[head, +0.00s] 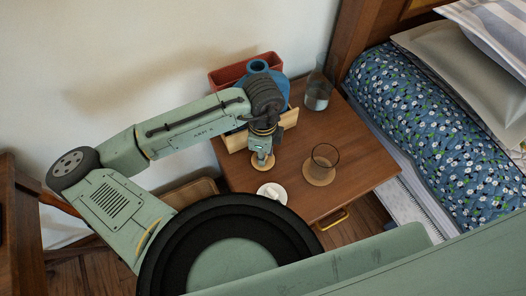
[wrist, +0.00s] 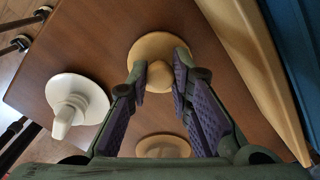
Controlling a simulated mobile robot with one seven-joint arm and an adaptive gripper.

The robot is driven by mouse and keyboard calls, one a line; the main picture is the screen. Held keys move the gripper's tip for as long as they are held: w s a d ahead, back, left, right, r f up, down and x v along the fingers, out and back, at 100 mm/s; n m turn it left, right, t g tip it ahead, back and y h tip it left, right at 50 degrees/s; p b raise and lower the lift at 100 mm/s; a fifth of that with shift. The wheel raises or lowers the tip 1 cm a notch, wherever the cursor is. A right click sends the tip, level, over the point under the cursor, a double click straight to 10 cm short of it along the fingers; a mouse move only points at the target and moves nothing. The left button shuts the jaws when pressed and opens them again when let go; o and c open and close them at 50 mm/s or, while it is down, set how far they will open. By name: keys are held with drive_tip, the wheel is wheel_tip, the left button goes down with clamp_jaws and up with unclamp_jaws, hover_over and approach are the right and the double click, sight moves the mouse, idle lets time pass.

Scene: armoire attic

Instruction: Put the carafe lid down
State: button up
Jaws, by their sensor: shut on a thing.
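The carafe lid, a pale wooden disc with a round knob, shows in the wrist view (wrist: 148,48) and below my gripper in the head view (head: 263,166). My gripper (wrist: 160,80) is shut on its knob, one finger on each side. In the head view my gripper (head: 263,154) points down over the wooden nightstand (head: 364,176). The lid is level and low over the nightstand top; I cannot tell whether it touches. A clear glass vessel with some water (head: 317,97) stands at the back right of the nightstand.
A white knobbed piece (head: 272,192) lies close in front of the lid.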

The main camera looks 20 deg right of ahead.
drive_tip(key=shift+f, duration=0.2)
drive_tip(key=o, duration=0.9)
wheel_tip(320, 180, up, 12)
drive_tip(key=shift+r, duration=0.25)
idle(0.5)
